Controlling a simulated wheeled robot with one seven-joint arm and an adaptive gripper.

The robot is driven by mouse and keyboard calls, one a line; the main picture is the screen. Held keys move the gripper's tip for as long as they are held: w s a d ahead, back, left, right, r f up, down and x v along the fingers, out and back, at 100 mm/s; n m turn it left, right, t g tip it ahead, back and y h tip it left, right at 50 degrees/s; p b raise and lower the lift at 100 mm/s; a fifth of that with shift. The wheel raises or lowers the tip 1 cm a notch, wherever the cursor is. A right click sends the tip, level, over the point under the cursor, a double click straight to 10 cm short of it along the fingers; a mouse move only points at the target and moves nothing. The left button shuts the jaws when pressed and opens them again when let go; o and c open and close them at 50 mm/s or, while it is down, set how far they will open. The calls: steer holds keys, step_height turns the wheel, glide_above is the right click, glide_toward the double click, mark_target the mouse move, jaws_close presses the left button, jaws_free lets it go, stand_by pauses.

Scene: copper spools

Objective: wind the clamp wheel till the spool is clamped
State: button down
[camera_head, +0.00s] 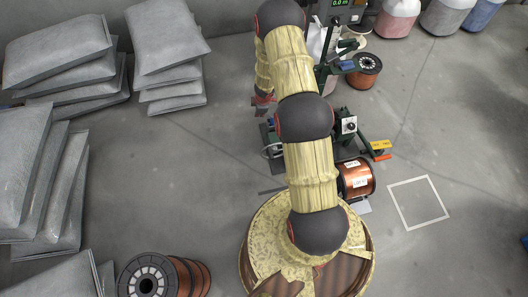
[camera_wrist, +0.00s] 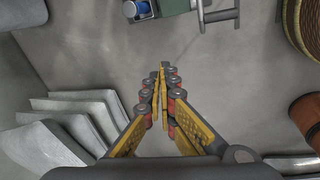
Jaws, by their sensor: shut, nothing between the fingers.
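A green machine (camera_head: 340,150) stands on the floor, partly hidden behind my arm. A copper spool (camera_head: 357,178) with white labels sits at its lower right end. A pale square part with a dark knob (camera_head: 348,125) shows on the machine's upper right; I cannot tell whether this is the clamp wheel. In the head view my gripper (camera_head: 262,100) is small and partly hidden by my arm, left of and above the machine. In the wrist view my gripper (camera_wrist: 162,70) is shut and empty, its fingertips over bare floor. A green part with grey bars (camera_wrist: 215,15) shows at the top edge there.
Grey sacks (camera_head: 60,60) are stacked at the left. Another copper spool (camera_head: 185,277) lies at the lower left, and one (camera_head: 364,72) stands by a scale at the back. A white floor square (camera_head: 418,180) at the right is empty. Orange and yellow parts (camera_head: 380,146) stick out rightward.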

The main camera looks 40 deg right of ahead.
mark_target(271, 153)
steer(key=s+a+f+n+g+y+b, duration=0.1)
steer(key=s+a+f, duration=0.15)
steer(key=f, duration=0.55)
steer(key=s+a+f+y+b, duration=0.1)
steer(key=s+a+f, duration=0.15)
steer(key=f, duration=0.55)
steer(key=s+a+f+n+g+y+b, duration=0.1)
steer(key=s+a+f, duration=0.15)
steer(key=f, duration=0.65)
steer(key=shift+s+d+r+b, duration=0.2)
steer(key=shift+s+d+r, duration=0.15)
steer(key=shift+d, duration=0.4)
steer(key=shift+s+d+r+b, duration=0.2)
steer(key=shift+s+d, duration=0.2)
steer(key=shift+d, duration=0.3)
steer(key=shift+s+d+r+b, duration=0.2)
steer(key=shift+s+d+r, duration=0.15)
steer(key=shift+d, duration=0.4)
